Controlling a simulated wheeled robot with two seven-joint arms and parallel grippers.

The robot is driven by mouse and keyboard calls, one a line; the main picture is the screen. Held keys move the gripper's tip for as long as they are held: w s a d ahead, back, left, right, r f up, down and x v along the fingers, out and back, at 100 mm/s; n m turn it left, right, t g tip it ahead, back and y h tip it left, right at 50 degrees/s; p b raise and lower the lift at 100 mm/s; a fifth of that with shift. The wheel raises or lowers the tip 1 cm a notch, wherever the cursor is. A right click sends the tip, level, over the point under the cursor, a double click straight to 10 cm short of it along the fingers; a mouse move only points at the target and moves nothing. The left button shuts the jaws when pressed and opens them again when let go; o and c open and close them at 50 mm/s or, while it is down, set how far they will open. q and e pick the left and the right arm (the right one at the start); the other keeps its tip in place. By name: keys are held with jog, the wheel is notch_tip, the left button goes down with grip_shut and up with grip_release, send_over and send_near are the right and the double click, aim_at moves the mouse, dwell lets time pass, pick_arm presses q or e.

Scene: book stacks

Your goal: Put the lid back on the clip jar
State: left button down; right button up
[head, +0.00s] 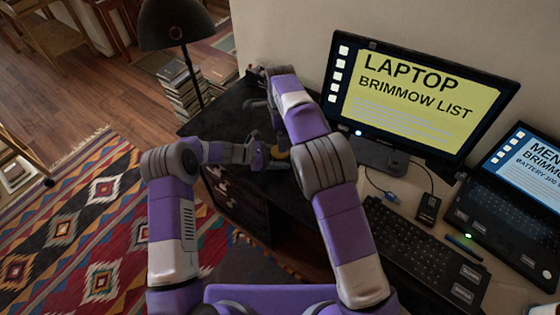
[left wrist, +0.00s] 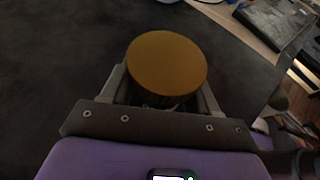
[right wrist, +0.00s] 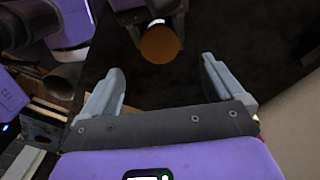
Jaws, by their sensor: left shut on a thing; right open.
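My left gripper (head: 272,160) is over the dark desk corner and shut on the clip jar (left wrist: 160,101), whose dark body barely shows between the fingers in the left wrist view. The round golden lid (left wrist: 167,62) lies over the jar's top there; I cannot tell whether it is fully seated. The lid also shows in the right wrist view (right wrist: 160,45), just beyond my right gripper (right wrist: 162,66), which is open and empty. In the head view the lid (head: 279,152) is a small yellowish patch, and my right arm partly blocks the area.
A monitor (head: 420,95), a keyboard (head: 425,245) and a laptop (head: 515,205) stand on the right. A black lamp (head: 172,25) and book stacks (head: 183,92) are behind on the left. A patterned rug (head: 85,215) covers the floor. The dark surface (left wrist: 55,70) around the jar looks clear.

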jog(key=shift+o, duration=0.2)
notch_tip(320, 180, up, 12)
dwell(0.5)
pick_arm(q)
jog(key=shift+c, duration=1)
grip_release()
jog(key=shift+a, duration=0.1)
jog(key=p+v, duration=0.1)
jog(key=v, duration=0.6)
jog(key=shift+a+r, duration=0.1)
jog(key=shift+a, duration=0.1)
pick_arm(e)
jog(key=shift+r, duration=0.5)
